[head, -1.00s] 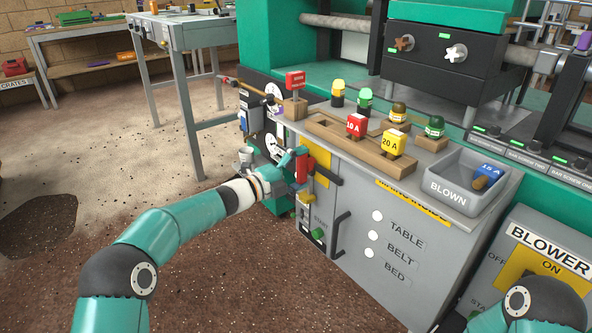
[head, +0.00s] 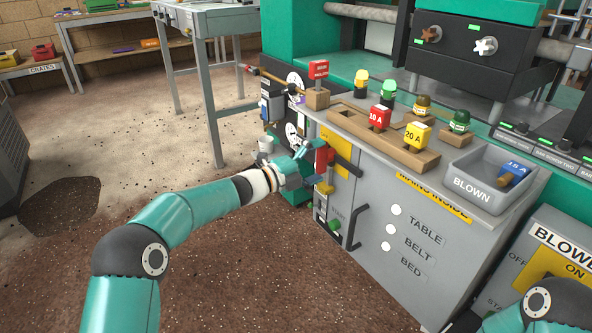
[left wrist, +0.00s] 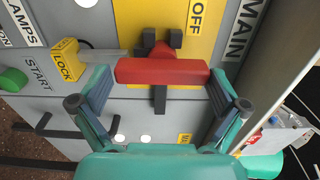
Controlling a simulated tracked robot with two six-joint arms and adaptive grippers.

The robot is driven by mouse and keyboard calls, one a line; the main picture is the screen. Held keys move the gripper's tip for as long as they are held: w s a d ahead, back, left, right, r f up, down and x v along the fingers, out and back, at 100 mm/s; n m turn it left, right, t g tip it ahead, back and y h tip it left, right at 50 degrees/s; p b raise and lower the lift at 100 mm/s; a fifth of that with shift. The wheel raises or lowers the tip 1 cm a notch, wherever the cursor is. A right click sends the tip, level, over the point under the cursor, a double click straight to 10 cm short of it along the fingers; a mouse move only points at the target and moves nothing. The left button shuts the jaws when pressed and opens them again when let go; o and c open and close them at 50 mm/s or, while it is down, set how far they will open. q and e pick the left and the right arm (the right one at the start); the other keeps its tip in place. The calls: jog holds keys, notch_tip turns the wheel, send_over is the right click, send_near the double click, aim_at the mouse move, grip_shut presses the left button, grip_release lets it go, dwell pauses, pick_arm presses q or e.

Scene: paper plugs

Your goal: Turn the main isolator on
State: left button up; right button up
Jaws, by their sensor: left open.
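The main isolator is a red bar handle (left wrist: 162,72) on a yellow plate (left wrist: 200,40) on the grey cabinet's face. The bar lies across the left wrist view, beside the word OFF. In the head view the red handle (head: 323,160) is partly covered by my gripper. My left gripper (head: 310,166) is open in front of it. In the left wrist view its two fingers (left wrist: 160,84) stand on either side of the bar's ends, with small gaps; whether they touch is hard to tell. My right arm shows at the lower right; its gripper is out of view.
A yellow LOCK tag (left wrist: 66,62) hangs beside the handle, with a green START button (left wrist: 12,80) beyond it. A black door handle (head: 358,225) sticks out lower on the cabinet. Fuses and a grey BLOWN tray (head: 470,190) stand on top.

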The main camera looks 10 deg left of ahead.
pick_arm(q)
jog(key=v, duration=1)
jog(key=shift+s+a, duration=0.15)
jog(key=shift+a, duration=0.05)
jog(key=shift+f, duration=0.1)
jog(key=s+f+n+g+y, duration=0.15)
jog(key=s+f+n, duration=0.3)
jog(key=f, duration=0.45)
jog(key=s+d+f+n+y+p, duration=0.1)
jog(key=s+f+n+y, duration=0.15)
jog(key=f+n, duration=0.45)
jog(key=s+f+n+g+y, duration=0.1)
jog(key=s+f+n+y, duration=0.3)
jog(key=f, duration=0.7)
jog(key=s+a+f+n+g+y, duration=0.1)
jog(key=s+f+n+g, duration=0.3)
jog(key=s, duration=0.5)
jog(key=s+f+n+g, duration=0.2)
jog(key=s+f+n, duration=0.3)
jog(key=s, duration=0.4)
jog(key=s+a+f+n+g+y, duration=0.1)
jog(key=s+f+n+g, duration=0.2)
jog(key=s+n, duration=0.45)
notch_tip(320, 180, up, 38)
jog(key=s+m+p, duration=0.1)
jog(key=m+p, duration=0.1)
jog(key=p, duration=3.6)
jog(key=shift+p, duration=0.3)
